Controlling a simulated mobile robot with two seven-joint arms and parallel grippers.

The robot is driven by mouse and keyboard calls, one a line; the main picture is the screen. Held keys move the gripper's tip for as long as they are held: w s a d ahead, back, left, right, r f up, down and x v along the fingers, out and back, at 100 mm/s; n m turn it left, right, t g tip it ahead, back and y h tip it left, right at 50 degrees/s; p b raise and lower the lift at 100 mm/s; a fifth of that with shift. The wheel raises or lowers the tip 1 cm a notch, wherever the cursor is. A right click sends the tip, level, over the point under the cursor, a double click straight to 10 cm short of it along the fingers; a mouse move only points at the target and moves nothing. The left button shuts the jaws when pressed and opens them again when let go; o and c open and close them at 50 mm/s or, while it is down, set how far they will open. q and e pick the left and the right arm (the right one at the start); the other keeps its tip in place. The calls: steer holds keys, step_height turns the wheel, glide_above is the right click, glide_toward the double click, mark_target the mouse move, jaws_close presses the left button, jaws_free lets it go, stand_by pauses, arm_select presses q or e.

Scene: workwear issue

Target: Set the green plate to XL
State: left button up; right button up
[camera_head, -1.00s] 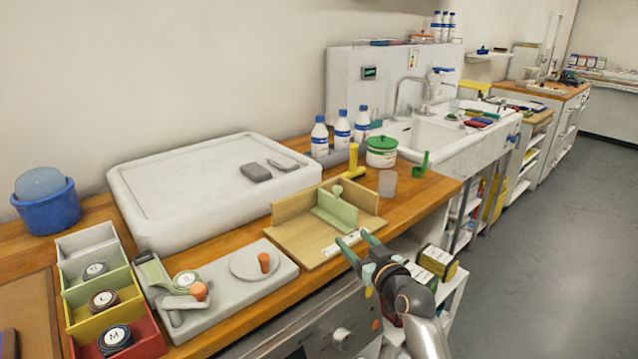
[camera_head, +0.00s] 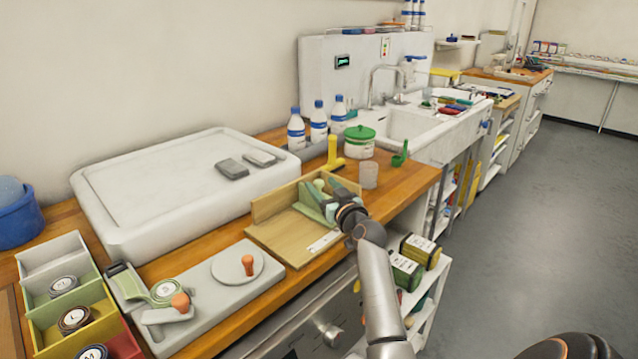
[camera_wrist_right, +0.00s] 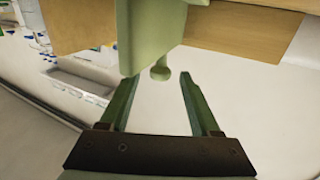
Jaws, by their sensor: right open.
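The green plate (camera_head: 307,205) stands upright on a wooden base with a back board (camera_head: 275,201), partly covered by my right gripper. A white label strip (camera_head: 325,242) lies on the base's front part; its marks are too small to read. My right gripper (camera_head: 328,188) is open at the plate. In the right wrist view, the plate (camera_wrist_right: 150,35) hangs into the picture from the top, and its round-ended knob (camera_wrist_right: 160,73) shows between the tips of the open fingers (camera_wrist_right: 158,80). I cannot tell whether the fingers touch it. My left gripper is not in view.
A grey board (camera_head: 220,297) with a round disc and orange knobs lies left of the base. A white tray (camera_head: 150,190) is at the back left.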

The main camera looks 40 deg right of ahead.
steer(key=shift+x, duration=1.3)
jaws_close()
stand_by(0.5)
